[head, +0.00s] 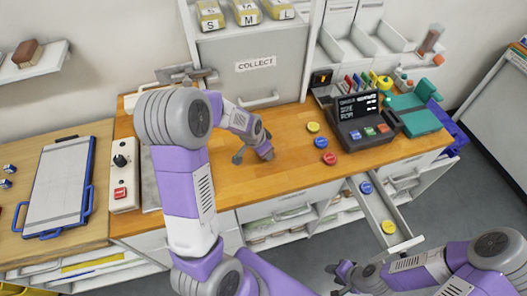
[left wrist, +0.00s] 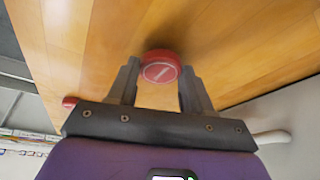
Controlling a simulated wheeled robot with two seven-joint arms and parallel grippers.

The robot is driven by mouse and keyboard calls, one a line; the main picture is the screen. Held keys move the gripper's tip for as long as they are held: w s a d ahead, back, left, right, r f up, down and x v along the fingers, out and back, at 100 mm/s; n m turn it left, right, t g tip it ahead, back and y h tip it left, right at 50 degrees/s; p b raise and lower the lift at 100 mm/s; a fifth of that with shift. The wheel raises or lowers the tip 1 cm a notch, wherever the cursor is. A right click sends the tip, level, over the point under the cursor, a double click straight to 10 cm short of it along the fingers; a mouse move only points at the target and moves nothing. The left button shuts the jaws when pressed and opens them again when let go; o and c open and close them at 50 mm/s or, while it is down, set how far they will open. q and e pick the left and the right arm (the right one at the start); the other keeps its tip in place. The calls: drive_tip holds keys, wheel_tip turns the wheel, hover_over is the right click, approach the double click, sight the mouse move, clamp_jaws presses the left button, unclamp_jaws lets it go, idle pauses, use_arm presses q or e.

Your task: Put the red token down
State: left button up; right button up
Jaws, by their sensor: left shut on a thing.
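My left gripper (left wrist: 158,85) is shut on a red token (left wrist: 160,66), a round disc with a pale mark on its face, between the fingertips over the wooden counter. In the head view my left gripper (head: 256,155) is low over the middle of the counter, and the held token is hidden there. I cannot tell whether the token touches the wood. My right gripper (head: 337,279) is open and empty, low in front of the counter, near the open drawer.
A blue-topped token (head: 321,142), a red token (head: 329,158) and a yellow token (head: 313,127) lie right of my left gripper. A dark terminal (head: 362,122) stands beyond them. The open drawer (head: 377,212) holds blue and yellow tokens. A grey collect cabinet (head: 250,75) stands behind.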

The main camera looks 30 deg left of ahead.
use_arm(q)
drive_tip(key=shift+f, duration=0.5)
drive_tip(key=o, duration=1)
drive_tip(key=shift+r, duration=0.2)
drive_tip(key=p+v, duration=0.2)
drive_tip(key=v, duration=0.9)
drive_tip(key=shift+s+r, duration=0.15)
drive_tip(key=shift+r, duration=0.2)
